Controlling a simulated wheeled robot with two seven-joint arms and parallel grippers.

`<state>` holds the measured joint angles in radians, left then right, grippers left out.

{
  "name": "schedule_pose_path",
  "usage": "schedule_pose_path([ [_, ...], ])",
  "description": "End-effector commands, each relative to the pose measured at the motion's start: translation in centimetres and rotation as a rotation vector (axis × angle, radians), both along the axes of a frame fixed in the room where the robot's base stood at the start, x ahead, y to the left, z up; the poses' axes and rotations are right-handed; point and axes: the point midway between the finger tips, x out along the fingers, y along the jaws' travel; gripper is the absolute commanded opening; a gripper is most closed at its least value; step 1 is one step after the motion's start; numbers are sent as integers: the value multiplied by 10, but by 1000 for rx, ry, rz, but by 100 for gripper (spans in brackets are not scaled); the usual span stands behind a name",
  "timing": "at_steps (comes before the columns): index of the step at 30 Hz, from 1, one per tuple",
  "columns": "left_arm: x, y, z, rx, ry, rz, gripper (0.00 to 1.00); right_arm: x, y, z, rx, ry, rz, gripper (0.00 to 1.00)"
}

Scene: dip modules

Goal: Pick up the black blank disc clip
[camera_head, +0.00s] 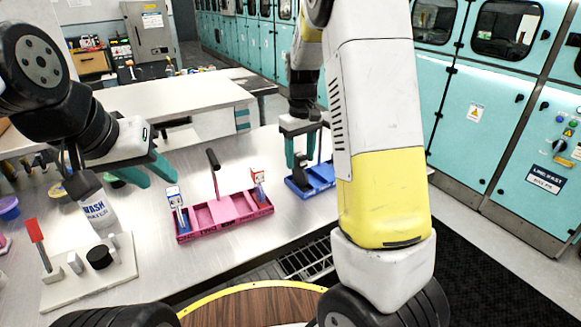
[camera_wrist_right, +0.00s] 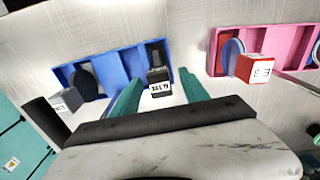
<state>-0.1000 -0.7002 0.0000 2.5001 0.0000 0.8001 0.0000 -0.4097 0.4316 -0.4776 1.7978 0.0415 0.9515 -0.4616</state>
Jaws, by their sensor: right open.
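A blue tray (camera_wrist_right: 113,72) shows in the right wrist view; it holds a black disc (camera_wrist_right: 84,83) in its left part. A black clip with a white label (camera_wrist_right: 159,78) stands at the tray's right end. A grey labelled block (camera_wrist_right: 68,101) is at its left. My right gripper (camera_wrist_right: 161,77) is open, its teal fingers on either side of the black clip; contact cannot be told. In the head view the blue tray (camera_head: 318,180) is partly hidden by my right arm. My left gripper (camera_head: 146,179) is open and empty above the table's left part.
A pink tray (camera_head: 222,213) with labelled red and blue clips lies beside the blue tray. A white board (camera_head: 88,278) with a black round piece and grey pegs lies front left. A wash bottle (camera_head: 97,208) stands under my left gripper.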

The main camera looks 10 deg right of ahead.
Motion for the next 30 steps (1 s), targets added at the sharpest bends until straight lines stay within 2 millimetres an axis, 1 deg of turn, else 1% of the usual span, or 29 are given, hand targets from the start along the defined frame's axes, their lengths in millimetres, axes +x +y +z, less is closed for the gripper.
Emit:
schedule_pose_path([
  [2, 0, 0, 0, 0, 0, 0, 36, 0, 0, -4, 0, 0, -1, 53],
  [8, 0, 0, 0, 0, 0, 0, 36, 0, 0, -4, 0, -1, 0, 53],
  [9, 0, 0, 0, 0, 0, 0, 36, 0, 0, -4, 0, -1, 0, 45],
  [11, 0, 0, 0, 0, 0, 0, 36, 0, 0, -4, 0, -1, 0, 33],
  [12, 0, 0, 0, 0, 0, 0, 36, 0, 0, -4, 0, -1, 0, 25],
  [16, 0, 0, 0, 0, 0, 0, 36, 0, 0, -4, 0, -1, 0, 0],
  [30, 0, 0, 0, 0, 0, 0, 36, 0, 0, -2, 1, -2, 0, 0],
])
